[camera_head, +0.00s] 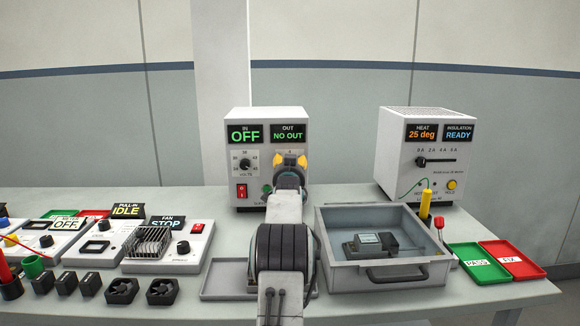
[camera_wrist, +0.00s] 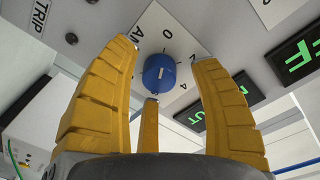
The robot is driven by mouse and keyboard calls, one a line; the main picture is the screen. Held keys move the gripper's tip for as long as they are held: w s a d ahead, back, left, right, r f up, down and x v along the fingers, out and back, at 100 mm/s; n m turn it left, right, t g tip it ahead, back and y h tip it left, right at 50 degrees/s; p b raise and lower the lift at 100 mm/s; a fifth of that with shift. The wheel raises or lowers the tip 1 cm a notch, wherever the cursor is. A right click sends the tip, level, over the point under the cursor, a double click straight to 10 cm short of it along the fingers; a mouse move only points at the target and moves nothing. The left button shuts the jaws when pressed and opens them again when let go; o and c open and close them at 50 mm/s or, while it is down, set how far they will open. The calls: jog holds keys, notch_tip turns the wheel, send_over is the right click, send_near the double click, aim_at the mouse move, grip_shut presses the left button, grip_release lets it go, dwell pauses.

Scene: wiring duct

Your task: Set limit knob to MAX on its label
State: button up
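A blue knob (camera_wrist: 158,74) with a short pale mark on its face shows in the wrist view, on a white dial label with 0, 2, 4 and part of a word starting "AM". No "MAX" is readable. My gripper (camera_wrist: 163,56) has its yellow fingers spread, one left and one right of the knob, with a third below it. A gap shows between the side fingers and the knob. In the head view my gripper (camera_head: 290,161) is at the right front of the white power supply (camera_head: 265,120) and hides this knob. The displays read IN OFF and OUT NO OUT.
A black VOLTS knob (camera_head: 246,164) and a red switch (camera_head: 241,191) are left of my gripper. A grey tray (camera_head: 335,245) holding a dark device stands right of my arm. A heater box (camera_head: 390,150) stands further right. Fan and meter modules fill the left bench.

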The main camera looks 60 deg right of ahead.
grip_shut()
jog(key=shift+r+m+b, duration=0.2)
jog(key=shift+m+b, duration=0.95)
jog(key=shift+m, duration=1.15)
jog(key=c, duration=0.5)
grip_release()
jog(key=o, duration=0.5)
jog(key=shift+f, duration=0.15)
jog(key=shift+a, duration=0.1)
